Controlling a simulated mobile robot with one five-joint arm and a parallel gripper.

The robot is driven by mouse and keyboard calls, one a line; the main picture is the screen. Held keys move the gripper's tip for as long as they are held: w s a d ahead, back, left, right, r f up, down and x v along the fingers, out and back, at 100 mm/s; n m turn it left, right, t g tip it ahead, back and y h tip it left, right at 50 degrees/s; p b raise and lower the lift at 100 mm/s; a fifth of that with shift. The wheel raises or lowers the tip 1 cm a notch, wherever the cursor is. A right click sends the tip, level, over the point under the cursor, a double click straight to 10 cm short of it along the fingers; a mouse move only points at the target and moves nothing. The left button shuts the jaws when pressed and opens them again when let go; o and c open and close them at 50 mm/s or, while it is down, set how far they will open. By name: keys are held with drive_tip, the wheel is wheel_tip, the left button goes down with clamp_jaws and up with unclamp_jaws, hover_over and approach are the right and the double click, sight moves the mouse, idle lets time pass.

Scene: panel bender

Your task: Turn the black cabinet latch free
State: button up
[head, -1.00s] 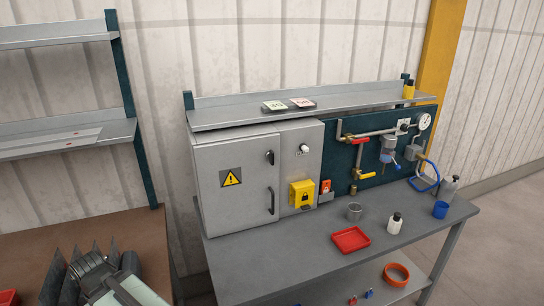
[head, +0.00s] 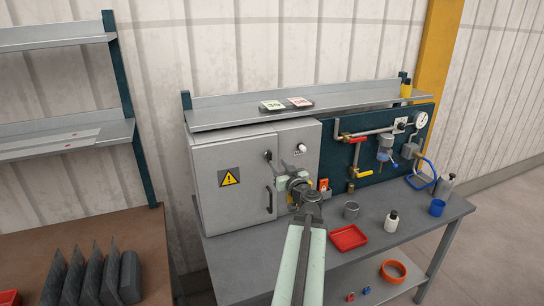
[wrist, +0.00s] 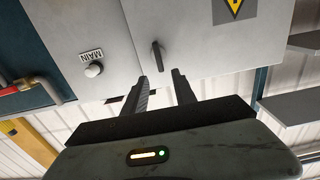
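The black cabinet latch (head: 268,156) sits high on the grey door near its right edge. In the wrist view, which is upside down, the latch (wrist: 158,55) stands out from the door just beyond my fingertips. My gripper (wrist: 161,78) is open and empty. Its two dark fingers point at the door, and the latch lies in line with the gap between them, apart from both. In the head view my gripper (head: 282,180) is in front of the cabinet, below and right of the latch. The grey cabinet (head: 215,205) appears shut.
A black door handle (head: 269,202) is below the latch. A round knob (wrist: 93,70) by the MAIN label is on the neighbouring panel. My arm hides the yellow lock box. A red tray (head: 348,238) and a cup (head: 351,210) stand on the bench. A shelf (head: 230,118) overhangs the cabinet.

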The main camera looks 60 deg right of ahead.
sight(271, 155)
drive_tip(key=x, duration=0.8)
drive_tip(key=shift+s, duration=0.1)
drive_tip(key=shift+c, duration=0.3)
clamp_jaws()
